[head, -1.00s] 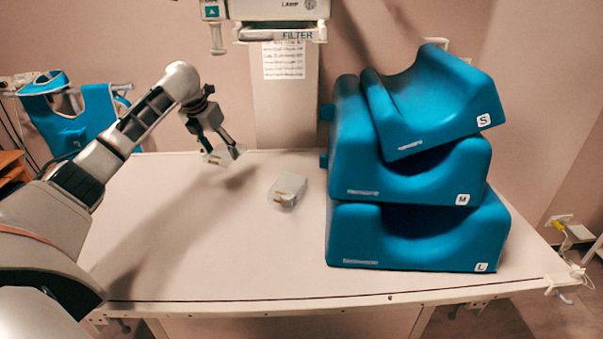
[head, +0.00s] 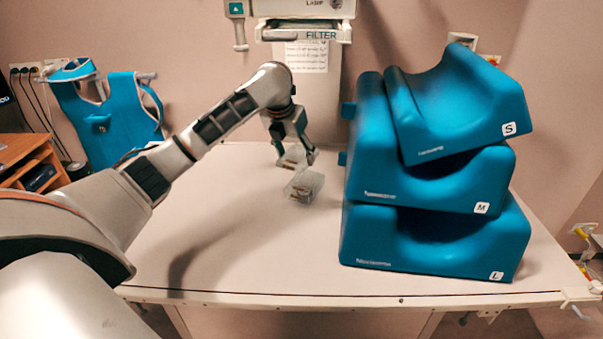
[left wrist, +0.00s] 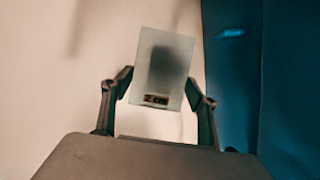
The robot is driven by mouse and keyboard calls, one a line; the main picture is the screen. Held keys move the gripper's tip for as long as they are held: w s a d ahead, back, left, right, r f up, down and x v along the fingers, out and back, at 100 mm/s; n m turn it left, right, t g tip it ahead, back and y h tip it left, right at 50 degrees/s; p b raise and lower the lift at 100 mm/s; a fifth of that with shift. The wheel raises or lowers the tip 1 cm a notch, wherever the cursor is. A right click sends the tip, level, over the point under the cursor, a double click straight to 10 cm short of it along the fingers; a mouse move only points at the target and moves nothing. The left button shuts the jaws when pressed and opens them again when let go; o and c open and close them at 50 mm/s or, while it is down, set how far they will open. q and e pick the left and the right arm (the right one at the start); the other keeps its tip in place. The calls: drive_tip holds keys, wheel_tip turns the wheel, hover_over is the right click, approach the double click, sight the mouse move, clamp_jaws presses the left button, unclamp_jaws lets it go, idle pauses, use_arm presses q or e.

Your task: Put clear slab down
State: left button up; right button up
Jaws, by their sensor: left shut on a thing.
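My left gripper (head: 297,158) is shut on a clear slab (head: 290,156), holding it by its sides above the table. In the left wrist view the held slab (left wrist: 163,62) sits between the two fingers (left wrist: 160,98), with a small dark and tan mark at its near end. My right gripper is not in view.
Blue foam cushions marked S (head: 465,105), M (head: 430,185) and L (head: 435,245) are stacked close on the right. The table's left and front are clear. A column with a filter unit (head: 303,33) stands behind the table.

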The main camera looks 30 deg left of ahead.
sight(300, 160)
use_arm(q)
drive_tip(key=shift+w+d+r, duration=0.1)
drive_tip(key=shift+w+d, duration=0.05)
drive_tip(key=shift+d, duration=0.9)
wheel_tip(300, 160, down, 3)
drive_tip(key=shift+a+r, duration=0.15)
drive_tip(key=shift+a+f, duration=0.1)
drive_tip(key=shift+f, duration=0.45)
drive_tip(key=f, duration=0.3)
drive_tip(key=shift+d+f, duration=0.2)
drive_tip(key=o, duration=1.3)
drive_tip(key=shift+c, duration=0.2)
drive_tip(key=v, duration=1)
drive_tip(key=shift+r, duration=0.25)
drive_tip(key=shift+v, duration=0.8)
